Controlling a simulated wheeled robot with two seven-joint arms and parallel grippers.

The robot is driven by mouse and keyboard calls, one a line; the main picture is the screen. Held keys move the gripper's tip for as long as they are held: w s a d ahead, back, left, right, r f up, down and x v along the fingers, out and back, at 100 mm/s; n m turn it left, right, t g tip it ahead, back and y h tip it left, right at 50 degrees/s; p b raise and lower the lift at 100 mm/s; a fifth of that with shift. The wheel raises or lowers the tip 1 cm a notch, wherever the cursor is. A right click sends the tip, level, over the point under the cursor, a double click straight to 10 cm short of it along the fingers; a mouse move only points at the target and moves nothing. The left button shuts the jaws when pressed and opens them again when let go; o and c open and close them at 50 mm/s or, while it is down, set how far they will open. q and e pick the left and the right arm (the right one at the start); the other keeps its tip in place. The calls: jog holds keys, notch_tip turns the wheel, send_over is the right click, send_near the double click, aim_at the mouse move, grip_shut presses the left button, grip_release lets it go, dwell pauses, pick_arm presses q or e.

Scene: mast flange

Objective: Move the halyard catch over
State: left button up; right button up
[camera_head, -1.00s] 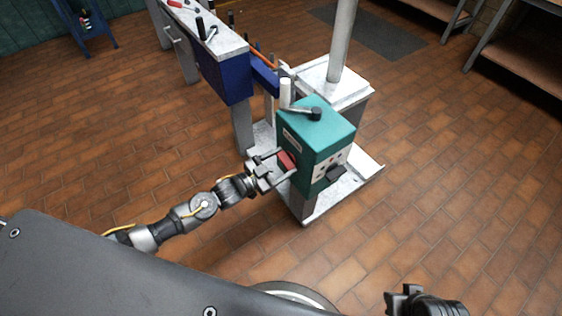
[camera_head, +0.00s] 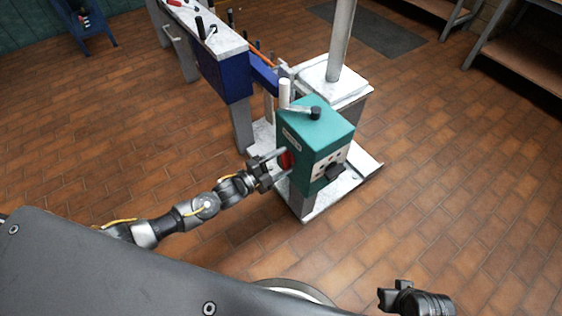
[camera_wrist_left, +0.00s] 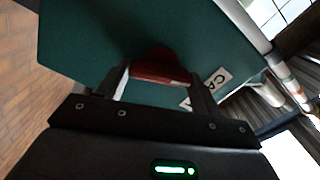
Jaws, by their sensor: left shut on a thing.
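The halyard catch is a red piece (camera_head: 286,160) on the left side of a teal box (camera_head: 322,124). My left gripper (camera_head: 280,163) is at that side of the box, shut on the red catch. In the left wrist view the red catch (camera_wrist_left: 160,66) sits between the two fingers (camera_wrist_left: 158,84), against the teal face. A white label (camera_wrist_left: 217,78), partly readable as "CA", is beside it. My right gripper (camera_head: 388,296) shows at the bottom right, away from the box; its fingers are too unclear to tell their state.
A lever with a black knob (camera_head: 315,113) is on top of the box. A pale mast (camera_head: 341,40) rises from a white base (camera_head: 330,82) behind it. A blue-fronted bench (camera_head: 226,78) with tools stands at back left. The brick floor in front is clear.

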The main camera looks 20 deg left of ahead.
pick_arm(q)
jog(key=shift+s+f+m, duration=0.1)
jog(key=shift+f+m, duration=0.05)
jog(key=shift+m, duration=1.95)
jog(key=o, duration=1)
